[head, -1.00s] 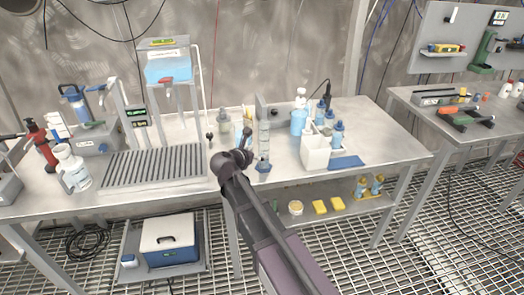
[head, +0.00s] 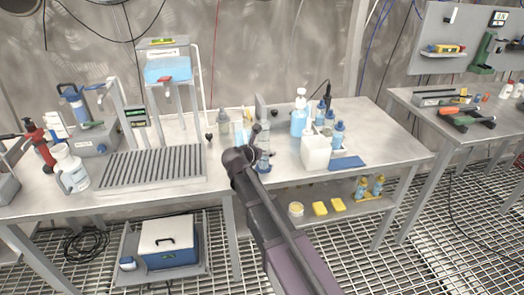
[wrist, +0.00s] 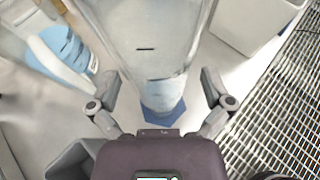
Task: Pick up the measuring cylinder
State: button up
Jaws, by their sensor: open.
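The measuring cylinder (head: 263,160) is a clear, upright tube with a blue base on the bench. My arm partly covers it in the head view. In the wrist view the cylinder (wrist: 150,45) rises between my fingers, with its blue foot (wrist: 165,116) on the bench below. My gripper (wrist: 158,82) is open, with one finger on each side of the cylinder and visible gaps on both sides. In the head view my gripper (head: 257,133) is small and overlaps the cylinder's upper part.
A ribbed drain rack (head: 152,166) lies to the left. Beakers (head: 224,123) stand behind. The bench's front edge is close.

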aim_at(261, 141)
dwell(0.3)
jog(key=c, duration=1.3)
jog(key=shift+r, duration=0.15)
notch_tip(261, 141, up, 4)
jog(key=p, duration=0.3)
jog(key=shift+f+p, duration=0.25)
jog(key=shift+p, duration=0.15)
jog(key=s+a, duration=0.3)
jog(key=s, duration=0.4)
jog(key=s+a+r+p, duration=0.1)
jog(key=s+a, duration=0.3)
jog(key=s, duration=0.3)
jog(key=shift+s, duration=0.2)
jog(key=shift+r, duration=0.1)
